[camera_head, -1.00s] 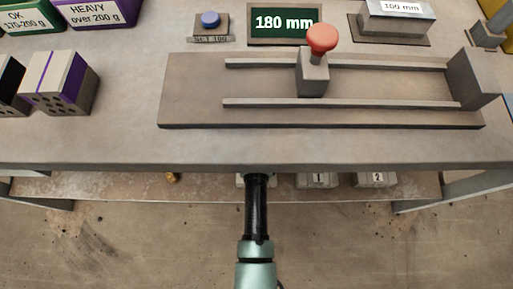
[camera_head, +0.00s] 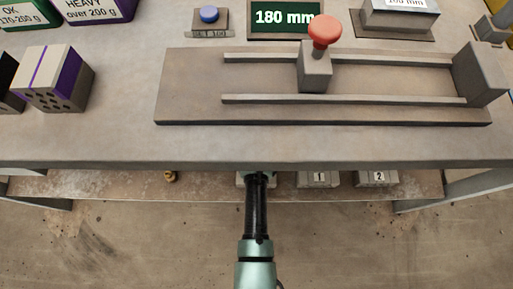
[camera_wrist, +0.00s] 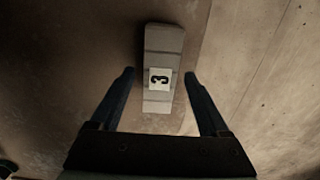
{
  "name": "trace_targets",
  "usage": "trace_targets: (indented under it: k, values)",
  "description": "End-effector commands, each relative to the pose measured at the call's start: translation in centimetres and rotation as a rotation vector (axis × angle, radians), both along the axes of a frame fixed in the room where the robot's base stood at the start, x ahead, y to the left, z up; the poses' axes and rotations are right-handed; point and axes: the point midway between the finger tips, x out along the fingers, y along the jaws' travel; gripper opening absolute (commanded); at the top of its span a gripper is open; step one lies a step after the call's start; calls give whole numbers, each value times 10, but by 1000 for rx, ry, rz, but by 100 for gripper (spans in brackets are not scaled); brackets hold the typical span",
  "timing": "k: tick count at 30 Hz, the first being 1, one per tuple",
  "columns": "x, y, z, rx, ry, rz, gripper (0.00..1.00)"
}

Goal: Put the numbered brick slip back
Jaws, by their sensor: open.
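A pale grey brick slip (camera_wrist: 163,50) with a white tag marked 3 lies on the brown surface in the wrist view, its long side running away from me. My gripper (camera_wrist: 160,75) is open, with one finger on each side of the slip's near part. A gap shows on both sides, and I cannot tell how high the fingers are above the surface. In the head view my arm reaches under the bench top and my gripper is hidden. Grey blocks marked 1 (camera_head: 319,178) and 2 (camera_head: 376,178) sit on the lower shelf to the right of my arm.
The bench top (camera_head: 100,140) overhangs the lower shelf (camera_head: 110,186). A small brass object (camera_head: 171,176) sits on the shelf to the left. A sliding gauge with a red knob (camera_head: 323,31) and a purple-striped brick (camera_head: 52,80) are on top.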

Motion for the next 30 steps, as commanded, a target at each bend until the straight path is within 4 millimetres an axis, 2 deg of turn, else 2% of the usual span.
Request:
trace_targets:
  k: [9,13,18,30]
  values:
    - [1,0,53,0,-2,0,79]
    - [0,0,69,0,-1,-1,79]
    - [0,0,77,0,0,-1,79]
    - [0,0,76,0,0,0,79]
